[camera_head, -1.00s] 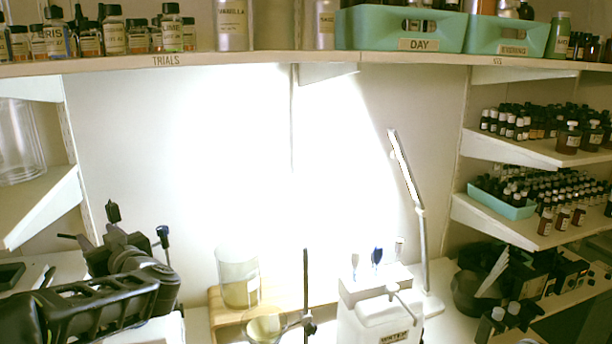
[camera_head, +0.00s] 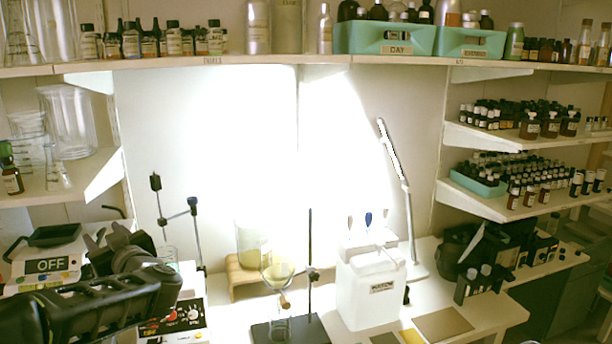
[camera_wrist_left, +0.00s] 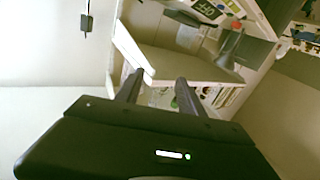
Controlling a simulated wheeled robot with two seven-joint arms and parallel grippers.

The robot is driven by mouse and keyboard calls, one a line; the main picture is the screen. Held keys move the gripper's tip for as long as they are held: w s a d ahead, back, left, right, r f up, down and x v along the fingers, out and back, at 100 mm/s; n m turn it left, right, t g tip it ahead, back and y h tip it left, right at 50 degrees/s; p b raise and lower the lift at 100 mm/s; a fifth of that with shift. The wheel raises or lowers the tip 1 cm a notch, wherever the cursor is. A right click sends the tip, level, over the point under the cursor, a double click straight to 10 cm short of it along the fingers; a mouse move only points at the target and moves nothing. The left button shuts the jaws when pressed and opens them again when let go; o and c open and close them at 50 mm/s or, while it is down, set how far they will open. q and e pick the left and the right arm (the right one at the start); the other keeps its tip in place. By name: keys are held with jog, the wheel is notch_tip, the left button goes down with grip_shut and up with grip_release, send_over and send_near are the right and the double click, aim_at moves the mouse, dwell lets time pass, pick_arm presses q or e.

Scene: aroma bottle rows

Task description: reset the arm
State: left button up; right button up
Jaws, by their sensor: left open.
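My left arm (camera_head: 95,305) comes in from the left edge of the head view, black and bent, in front of the left bench. My left gripper (camera_head: 104,238) is at its far end, small and partly hidden behind the wrist. The left wrist view shows the gripper's two dark fingers (camera_wrist_left: 158,78) apart with nothing between them. A white bench and shelf unit shows beyond the fingertips. My right gripper is in neither view.
A scale marked OFF (camera_head: 50,265) and a red-knobbed device (camera_head: 185,317) stand close to the left arm. A stand with a glass funnel (camera_head: 278,268), a white jug (camera_head: 371,290) and a lamp (camera_head: 409,220) are further right. Bottle shelves (camera_head: 250,66) run above.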

pick_arm(q)
jog(key=w+d+f+m+t+h, duration=0.3)
jog(key=w+d+f+h, duration=0.3)
jog(key=d+f, duration=0.4)
jog(key=s+d+f+m+g+h, duration=0.1)
jog(key=s+d+f+h, duration=0.15)
jog(key=d+f, duration=0.4)
jog(key=s+d+f+m+g+h, duration=0.2)
jog(key=d+f+h, duration=0.1)
jog(key=f, duration=0.7)
jog(key=s+d+f+m+g+h, duration=0.1)
jog(key=s+d+f+h, duration=0.2)
jog(key=d+f, duration=0.35)
jog(key=s+d+f+m+g+h, duration=0.1)
jog(key=s+d+f+g, duration=0.2)
jog(key=s+f, duration=0.4)
jog(key=s+d+f+g+h, duration=0.1)
jog(key=s+d+f+g, duration=0.2)
jog(key=s+f, duration=0.5)
jog(key=s+d+f+m+g+h, duration=0.1)
jog(key=s+d+f+g, duration=0.2)
jog(key=s, duration=1.4)
notch_tip(320, 180, down, 5)
jog(key=shift+d+f+m+g+h, duration=0.2)
jog(key=shift+d+m+g+h, duration=0.15)
jog(key=shift+d, duration=0.65)
